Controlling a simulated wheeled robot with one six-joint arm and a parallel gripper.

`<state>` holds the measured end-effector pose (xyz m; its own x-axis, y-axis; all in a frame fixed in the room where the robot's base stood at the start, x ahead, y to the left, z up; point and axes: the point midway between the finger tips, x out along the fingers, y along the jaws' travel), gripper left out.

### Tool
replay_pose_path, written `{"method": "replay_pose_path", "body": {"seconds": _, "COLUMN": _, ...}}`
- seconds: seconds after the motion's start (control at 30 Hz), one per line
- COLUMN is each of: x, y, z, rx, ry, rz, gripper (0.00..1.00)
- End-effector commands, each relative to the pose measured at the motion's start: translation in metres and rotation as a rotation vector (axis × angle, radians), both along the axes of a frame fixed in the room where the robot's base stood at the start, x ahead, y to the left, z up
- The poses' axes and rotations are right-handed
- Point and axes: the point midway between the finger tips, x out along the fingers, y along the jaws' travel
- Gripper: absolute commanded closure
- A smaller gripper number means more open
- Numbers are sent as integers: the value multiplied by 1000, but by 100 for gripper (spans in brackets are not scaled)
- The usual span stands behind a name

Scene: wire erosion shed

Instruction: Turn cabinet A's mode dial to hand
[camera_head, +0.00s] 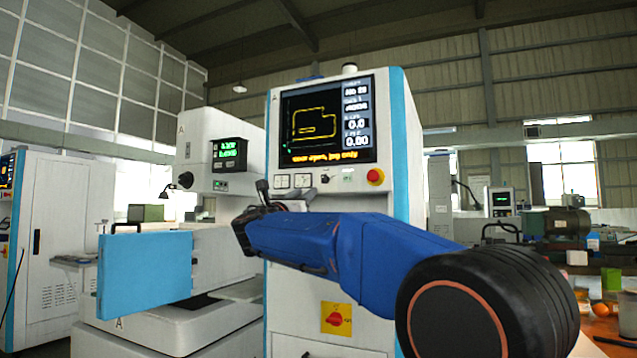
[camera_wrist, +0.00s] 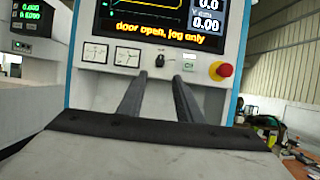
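Cabinet A (camera_head: 398,150) is a white and blue cabinet with an "A" at its top left. Its mode dial (camera_head: 326,179) is a small black knob on the panel below the screen; it also shows in the wrist view (camera_wrist: 160,61). The dial's pointer looks roughly upright, but its markings are too small to read. My gripper (camera_head: 288,193) is in front of the panel. In the wrist view, its two dark fingers (camera_wrist: 161,78) are apart with nothing between them. The dial appears just beyond and above the fingertips, between them sideways, with no visible contact.
The cabinet's screen (camera_wrist: 150,25) reads "door open, jog only". Two gauges (camera_wrist: 127,57) lie left of the dial; a green-lit indicator (camera_wrist: 189,61) and red stop button (camera_wrist: 221,71) lie right. A blue door (camera_head: 145,275) stands at left. A red-yellow switch (camera_head: 336,319) is lower down.

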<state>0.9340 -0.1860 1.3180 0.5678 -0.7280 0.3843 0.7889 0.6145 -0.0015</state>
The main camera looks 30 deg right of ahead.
Motion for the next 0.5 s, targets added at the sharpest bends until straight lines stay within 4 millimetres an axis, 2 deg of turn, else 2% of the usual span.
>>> {"method": "replay_pose_path", "body": {"seconds": 0.5, "x": 53, "y": -68, "z": 34, "rx": 3, "ry": -1, "rz": -1, "gripper": 68}}
